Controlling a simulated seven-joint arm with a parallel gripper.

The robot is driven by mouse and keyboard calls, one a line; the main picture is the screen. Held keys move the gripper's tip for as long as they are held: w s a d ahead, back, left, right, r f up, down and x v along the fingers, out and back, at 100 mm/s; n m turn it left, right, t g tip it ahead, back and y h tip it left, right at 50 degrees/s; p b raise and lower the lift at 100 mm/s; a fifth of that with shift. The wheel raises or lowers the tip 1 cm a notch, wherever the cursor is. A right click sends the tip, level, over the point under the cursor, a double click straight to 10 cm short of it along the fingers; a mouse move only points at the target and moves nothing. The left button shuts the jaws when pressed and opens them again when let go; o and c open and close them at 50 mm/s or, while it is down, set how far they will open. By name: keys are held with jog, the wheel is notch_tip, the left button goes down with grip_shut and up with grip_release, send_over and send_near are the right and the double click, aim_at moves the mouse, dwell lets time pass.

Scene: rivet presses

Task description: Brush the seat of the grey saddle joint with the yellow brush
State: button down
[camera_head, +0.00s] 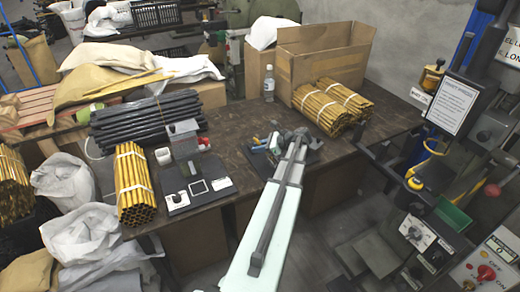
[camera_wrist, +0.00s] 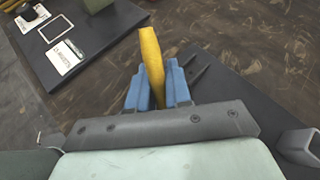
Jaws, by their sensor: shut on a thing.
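My gripper (camera_wrist: 153,92) shows blue fingers in the wrist view, closed on both sides of the yellow brush (camera_wrist: 151,55). Only the brush's plain yellow shaft shows, pointing away from the gripper; its bristles cannot be made out. A grey, open-ended metal piece (camera_wrist: 301,147), probably the grey saddle joint, is cut off at the lower right edge of the wrist view. It stands apart from the brush, by a dark mat (camera_wrist: 225,90). Its seat is not clearly visible. In the head view my gripper (camera_head: 270,143) is low over the table, and my arm hides much around it.
Bundles of yellow tubes (camera_head: 133,180), black tubes (camera_head: 145,120), a clear bottle (camera_head: 269,85) and a cardboard box (camera_head: 325,60) stand around. Press controls (camera_head: 430,240) are at right.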

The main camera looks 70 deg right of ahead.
jog(key=shift+s+a, duration=1.25)
jog(key=shift+r, duration=0.1)
jog(key=shift+r, duration=2.95)
jog(key=shift+r, duration=0.1)
jog(key=shift+r, duration=1.35)
jog(key=shift+w+r, duration=0.1)
